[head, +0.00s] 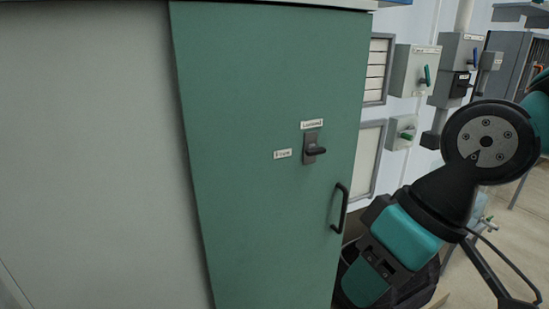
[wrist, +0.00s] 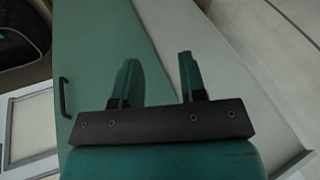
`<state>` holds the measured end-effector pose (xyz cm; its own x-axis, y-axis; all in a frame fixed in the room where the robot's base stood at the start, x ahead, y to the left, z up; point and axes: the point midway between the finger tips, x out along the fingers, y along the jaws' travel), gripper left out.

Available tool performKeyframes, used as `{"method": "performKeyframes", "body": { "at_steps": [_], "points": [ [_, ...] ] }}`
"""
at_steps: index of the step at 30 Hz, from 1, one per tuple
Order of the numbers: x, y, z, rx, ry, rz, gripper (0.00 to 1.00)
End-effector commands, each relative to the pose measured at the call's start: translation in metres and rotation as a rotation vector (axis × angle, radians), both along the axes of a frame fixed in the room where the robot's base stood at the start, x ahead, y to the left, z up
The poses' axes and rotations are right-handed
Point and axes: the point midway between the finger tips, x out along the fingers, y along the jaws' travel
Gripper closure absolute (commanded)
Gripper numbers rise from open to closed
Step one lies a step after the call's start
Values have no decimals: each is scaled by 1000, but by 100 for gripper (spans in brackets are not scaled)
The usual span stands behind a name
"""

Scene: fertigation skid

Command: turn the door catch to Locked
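The door catch (head: 313,148) is a dark plate with a short lever on the green cabinet door (head: 240,100). Its lever points to the right and slightly down in the head view. A label reading "Locked" (head: 312,124) is above the catch, and a second label (head: 283,154), too small to read surely, is to its left. My gripper (wrist: 158,60) shows in the wrist view, its two fingers apart with nothing between them, in front of the green door (wrist: 100,60). The catch does not show in the wrist view. My gripper's fingers do not show in the head view.
A dark door handle (head: 340,207) is below right of the catch and also shows in the wrist view (wrist: 64,97). A pale panel (head: 90,140) adjoins the door on the left. Grey switch boxes (head: 410,72) hang on the wall behind. My arm fills the right side.

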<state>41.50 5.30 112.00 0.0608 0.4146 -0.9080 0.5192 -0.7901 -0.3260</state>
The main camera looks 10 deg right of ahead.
Motion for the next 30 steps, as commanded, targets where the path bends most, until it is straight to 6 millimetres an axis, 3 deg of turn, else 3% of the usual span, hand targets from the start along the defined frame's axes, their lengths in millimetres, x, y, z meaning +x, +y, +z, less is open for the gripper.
{"method": "performKeyframes", "body": {
  "at_steps": [1, 3, 7, 9, 13, 18, 21, 30],
  "points": [
    [14, 3, -16, 52, -16, -79, 62],
    [41, 8, -28, 165, -51, -226, 62],
    [105, 7, -41, 457, -120, -574, 62],
    [138, -5, -42, 632, -152, -761, 62],
    [184, -41, -36, 942, -202, -1050, 62],
    [213, -87, -27, 1231, -247, -1273, 62],
    [219, -100, -23, 1310, -259, -1325, 62],
    [240, -97, -13, 1333, -257, -1339, 62]
  ]
}}
